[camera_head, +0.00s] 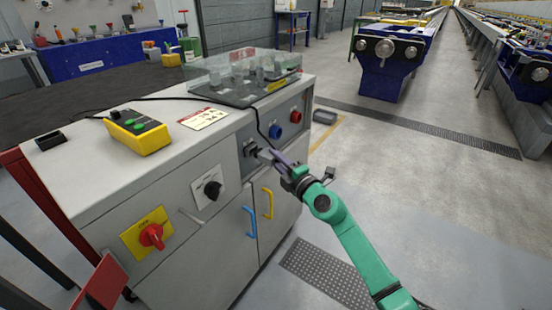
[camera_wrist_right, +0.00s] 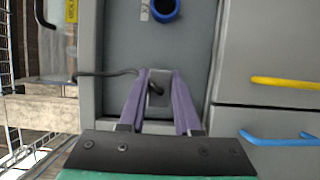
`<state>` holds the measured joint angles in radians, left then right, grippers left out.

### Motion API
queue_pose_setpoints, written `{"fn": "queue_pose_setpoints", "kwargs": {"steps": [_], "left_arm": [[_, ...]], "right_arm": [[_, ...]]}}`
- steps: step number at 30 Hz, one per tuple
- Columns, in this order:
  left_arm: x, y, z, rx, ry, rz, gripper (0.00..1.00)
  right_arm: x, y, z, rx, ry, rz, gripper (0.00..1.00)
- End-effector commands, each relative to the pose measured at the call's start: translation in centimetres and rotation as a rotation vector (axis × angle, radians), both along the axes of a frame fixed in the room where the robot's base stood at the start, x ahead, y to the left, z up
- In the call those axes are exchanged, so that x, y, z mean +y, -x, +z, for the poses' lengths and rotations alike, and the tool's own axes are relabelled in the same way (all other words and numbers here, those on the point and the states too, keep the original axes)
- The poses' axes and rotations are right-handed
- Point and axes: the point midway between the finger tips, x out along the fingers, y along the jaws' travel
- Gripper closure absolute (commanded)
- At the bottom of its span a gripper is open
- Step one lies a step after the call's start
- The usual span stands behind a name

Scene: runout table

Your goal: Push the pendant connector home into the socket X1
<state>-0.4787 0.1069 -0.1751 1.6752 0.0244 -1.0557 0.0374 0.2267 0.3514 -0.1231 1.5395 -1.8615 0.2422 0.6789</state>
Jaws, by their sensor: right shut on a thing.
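The grey pendant connector (camera_head: 264,153) is held between the purple fingers of my right gripper (camera_head: 276,160), at the front panel of the grey cabinet. The dark socket X1 (camera_head: 250,147) is just left of it, and the connector's front is at the socket; how deep it sits I cannot tell. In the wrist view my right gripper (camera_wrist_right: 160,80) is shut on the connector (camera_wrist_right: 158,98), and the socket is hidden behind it. A black cable (camera_head: 200,98) runs from the yellow pendant (camera_head: 138,131) on the cabinet top to the connector. My left gripper is not in view.
A blue round fitting (camera_head: 275,131) and a red one (camera_head: 295,117) sit right of the socket. Blue (camera_head: 250,222) and yellow (camera_head: 268,203) door handles are below. A clear-covered box (camera_head: 243,75) stands on the cabinet (camera_head: 75,180). The floor to the right is mostly open.

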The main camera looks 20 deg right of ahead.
Motion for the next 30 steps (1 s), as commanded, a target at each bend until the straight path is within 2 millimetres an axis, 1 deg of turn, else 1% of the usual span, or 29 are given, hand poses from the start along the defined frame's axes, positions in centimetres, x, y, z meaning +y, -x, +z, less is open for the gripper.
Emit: {"fn": "queue_pose_setpoints", "kwargs": {"steps": [21, 30], "left_arm": [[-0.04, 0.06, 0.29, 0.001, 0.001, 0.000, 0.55], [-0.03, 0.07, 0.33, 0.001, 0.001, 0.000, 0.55]], "right_arm": [[0.03, 0.00, 0.00, 0.000, -0.001, 0.000, 1.00], [0.44, -0.53, -0.03, 0.000, -0.002, 0.000, 1.00]]}}
